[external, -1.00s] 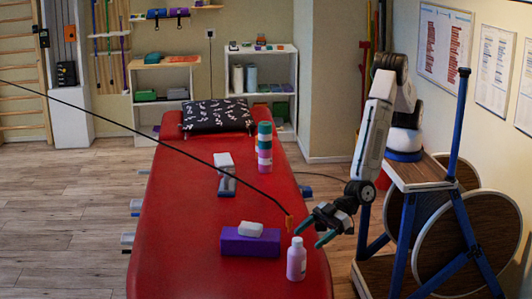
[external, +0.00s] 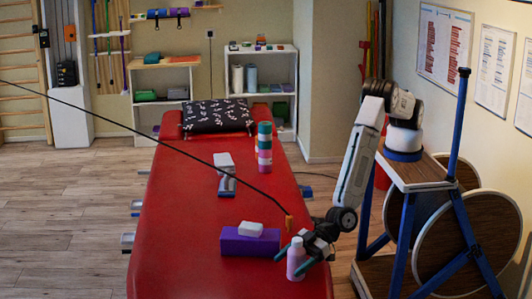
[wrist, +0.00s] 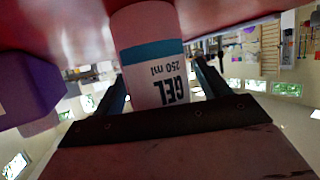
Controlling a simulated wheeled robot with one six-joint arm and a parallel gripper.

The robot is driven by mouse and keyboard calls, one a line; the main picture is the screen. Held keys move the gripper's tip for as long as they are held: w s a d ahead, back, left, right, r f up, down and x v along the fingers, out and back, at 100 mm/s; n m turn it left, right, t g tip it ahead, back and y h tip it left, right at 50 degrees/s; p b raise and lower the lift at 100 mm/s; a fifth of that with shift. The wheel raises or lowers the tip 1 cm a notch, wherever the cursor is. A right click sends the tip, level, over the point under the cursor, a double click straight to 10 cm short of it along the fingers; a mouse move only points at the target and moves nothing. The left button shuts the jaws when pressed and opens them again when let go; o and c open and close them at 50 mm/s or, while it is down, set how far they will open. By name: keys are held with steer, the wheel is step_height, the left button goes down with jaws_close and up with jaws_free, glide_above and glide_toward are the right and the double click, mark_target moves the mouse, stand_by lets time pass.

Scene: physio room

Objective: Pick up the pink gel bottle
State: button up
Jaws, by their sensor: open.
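The pink gel bottle (external: 296,262) stands upright on the red treatment table, near its front right part, with a white cap. My gripper (external: 294,264) is open, with its fingers low on either side of the bottle. In the wrist view the bottle (wrist: 150,50) appears upside down between the two fingers (wrist: 158,88), with its blue band and "GEL 250 ml" label facing me. A small gap shows at the right finger; contact at the left finger cannot be told.
A purple block (external: 236,244) with a white object (external: 250,228) on it lies just left of the bottle; the block (wrist: 28,88) also shows in the wrist view. The red table (external: 180,220) is clear further left.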

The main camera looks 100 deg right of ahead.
steer(key=shift+c, duration=0.2)
steer(key=c, duration=1.2)
steer(key=shift+r, duration=0.15)
